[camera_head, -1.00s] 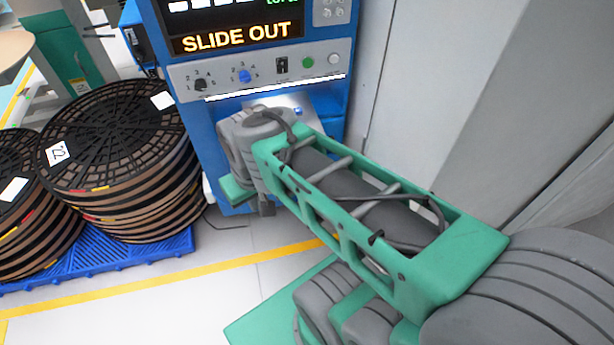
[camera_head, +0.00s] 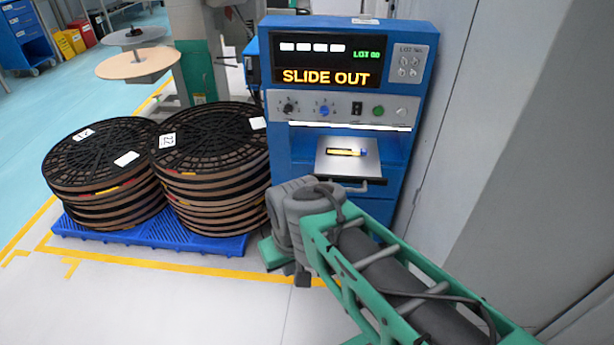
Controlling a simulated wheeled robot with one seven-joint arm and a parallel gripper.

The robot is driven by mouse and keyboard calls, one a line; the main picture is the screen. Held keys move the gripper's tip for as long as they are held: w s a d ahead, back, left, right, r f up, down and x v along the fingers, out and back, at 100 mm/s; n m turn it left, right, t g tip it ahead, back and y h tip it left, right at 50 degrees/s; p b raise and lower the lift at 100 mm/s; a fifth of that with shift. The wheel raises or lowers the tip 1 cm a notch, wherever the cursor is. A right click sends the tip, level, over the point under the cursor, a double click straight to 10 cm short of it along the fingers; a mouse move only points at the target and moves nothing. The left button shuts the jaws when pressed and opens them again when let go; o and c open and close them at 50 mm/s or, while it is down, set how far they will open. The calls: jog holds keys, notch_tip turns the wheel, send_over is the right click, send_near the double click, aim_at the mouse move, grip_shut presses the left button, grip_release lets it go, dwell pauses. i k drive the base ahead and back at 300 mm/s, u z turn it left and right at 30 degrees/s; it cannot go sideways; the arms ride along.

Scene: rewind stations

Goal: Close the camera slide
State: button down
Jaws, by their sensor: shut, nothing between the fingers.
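The camera slide (camera_head: 330,168) is a pale metal tray sticking out of the blue station (camera_head: 435,100), below its lit slot. The station's screen (camera_head: 325,60) reads SLIDE OUT. My gripper (camera_head: 303,278) is at the end of my green and grey arm, mostly hidden by the wrist. What shows is low, left of and nearer than the slide, apart from it. It is shut and holds nothing that I can see.
Two stacks of black reels (camera_head: 100,160) stand on a blue pallet (camera_head: 150,235) left of the station. A grey wall panel (camera_head: 530,120) rises close on the right. Free floor with yellow lines (camera_head: 190,268) lies in front of the pallet.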

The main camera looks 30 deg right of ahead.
aim_at(338, 168)
jog(key=u, duration=0.3)
jog(key=i, duration=1.1)
jog(key=z, duration=0.8)
